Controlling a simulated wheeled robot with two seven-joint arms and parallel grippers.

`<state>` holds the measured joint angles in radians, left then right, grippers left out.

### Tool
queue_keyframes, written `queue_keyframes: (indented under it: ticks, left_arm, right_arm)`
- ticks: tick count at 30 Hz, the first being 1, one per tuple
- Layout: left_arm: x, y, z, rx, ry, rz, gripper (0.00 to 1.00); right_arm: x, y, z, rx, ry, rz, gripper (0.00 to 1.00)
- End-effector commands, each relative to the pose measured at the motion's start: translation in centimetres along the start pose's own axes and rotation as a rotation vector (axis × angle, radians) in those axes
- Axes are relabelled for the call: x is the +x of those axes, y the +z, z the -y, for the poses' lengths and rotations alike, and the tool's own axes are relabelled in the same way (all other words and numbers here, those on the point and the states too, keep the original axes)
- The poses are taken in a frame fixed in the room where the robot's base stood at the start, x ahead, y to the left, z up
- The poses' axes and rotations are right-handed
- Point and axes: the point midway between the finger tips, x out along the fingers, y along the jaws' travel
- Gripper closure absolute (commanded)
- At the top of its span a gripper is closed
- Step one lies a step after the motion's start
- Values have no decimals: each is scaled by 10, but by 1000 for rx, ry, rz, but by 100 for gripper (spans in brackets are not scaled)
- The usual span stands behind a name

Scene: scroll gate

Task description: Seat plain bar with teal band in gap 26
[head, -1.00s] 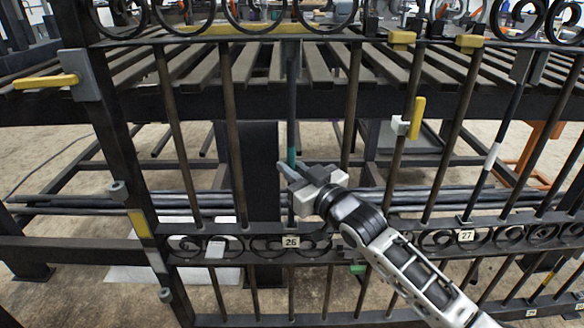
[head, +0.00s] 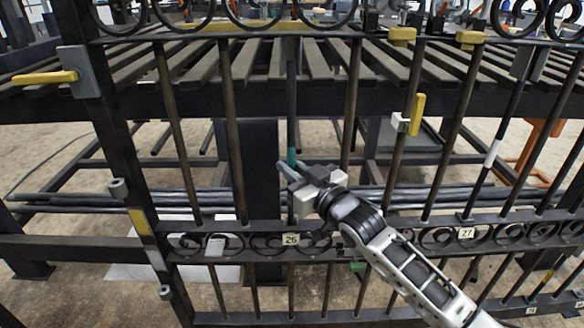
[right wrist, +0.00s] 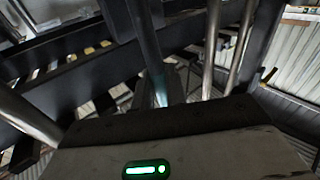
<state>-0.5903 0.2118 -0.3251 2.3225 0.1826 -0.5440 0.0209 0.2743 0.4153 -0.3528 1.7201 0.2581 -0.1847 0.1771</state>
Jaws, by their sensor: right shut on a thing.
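The plain bar with the teal band (head: 291,95) stands upright in the gate above the tag of gap 26 (head: 291,239). Its top end is at the upper rail. Its teal band shows just above my right gripper (head: 290,172), which is shut on the bar. The bar's lower end runs behind the gripper toward the lower rail, and I cannot tell exactly how it meets it. In the right wrist view the bar (right wrist: 150,50) rises from the gripper's dark edge, with a bluish part low down. My left gripper is not in view.
Fixed bars stand on both sides, the left one (head: 234,130) and the right one (head: 351,110) close to the gripper. A yellow handle (head: 45,77) juts from the left post. A bar with a white band (head: 492,153) stands near tag 27 (head: 466,233).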

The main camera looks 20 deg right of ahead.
Motion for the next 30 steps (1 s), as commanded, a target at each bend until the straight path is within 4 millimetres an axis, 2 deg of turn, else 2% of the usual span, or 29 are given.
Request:
queue_keyframes:
  ticks: [30]
  left_arm:
    - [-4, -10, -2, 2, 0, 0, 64]
  right_arm:
    - [7, 5, -5, 18, 1, 41, 100]
